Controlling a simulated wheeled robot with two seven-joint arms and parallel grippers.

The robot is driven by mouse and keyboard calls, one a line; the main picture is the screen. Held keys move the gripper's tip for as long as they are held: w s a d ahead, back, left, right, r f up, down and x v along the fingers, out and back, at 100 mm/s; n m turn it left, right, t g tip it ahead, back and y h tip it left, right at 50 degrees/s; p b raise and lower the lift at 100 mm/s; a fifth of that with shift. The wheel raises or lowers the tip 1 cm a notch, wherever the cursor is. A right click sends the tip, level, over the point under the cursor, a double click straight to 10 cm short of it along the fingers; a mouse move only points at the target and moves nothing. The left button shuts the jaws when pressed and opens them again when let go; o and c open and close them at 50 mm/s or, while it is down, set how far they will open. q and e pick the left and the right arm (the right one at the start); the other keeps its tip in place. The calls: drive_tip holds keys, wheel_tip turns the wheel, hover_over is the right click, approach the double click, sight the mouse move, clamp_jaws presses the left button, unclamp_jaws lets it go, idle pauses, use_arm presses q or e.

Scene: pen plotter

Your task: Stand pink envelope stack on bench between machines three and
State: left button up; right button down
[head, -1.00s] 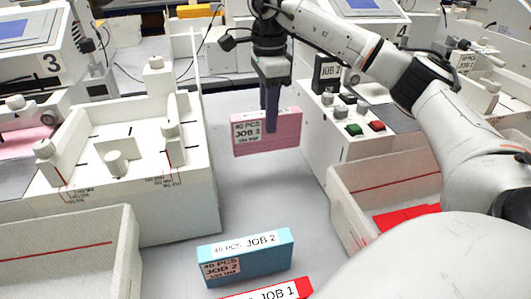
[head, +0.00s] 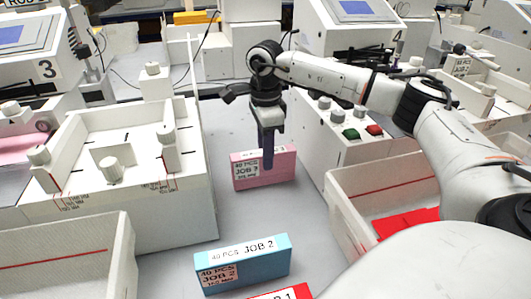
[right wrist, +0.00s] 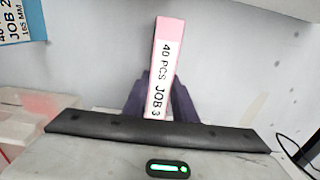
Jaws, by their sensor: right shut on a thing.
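The pink envelope stack (head: 280,167), labelled JOB 3, is upright on its long edge in the gap between machine three (head: 110,200) and machine four (head: 350,135). My right gripper (head: 268,160) is shut on it from above, with a finger over its front face. In the right wrist view the pink stack (right wrist: 164,65) sits between the dark fingers of the right gripper (right wrist: 150,100). The stack is at or very near the bench (head: 225,215); I cannot tell whether it touches. My left gripper is not in view.
A blue JOB 2 stack (head: 245,265) stands nearer on the bench, with a red JOB 1 stack (head: 285,292) in front of it. White bins stand at left (head: 70,255) and right (head: 345,215). The right bin holds red envelopes (head: 405,223). Bench between pink and blue stacks is clear.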

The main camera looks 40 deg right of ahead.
drive_tip(key=c, duration=1.5)
unclamp_jaws()
drive_tip(key=shift+f, duration=0.1)
drive_tip(key=shift+o, duration=0.2)
wheel_tip(320, 180, up, 12)
drive_tip(key=shift+p, duration=0.4)
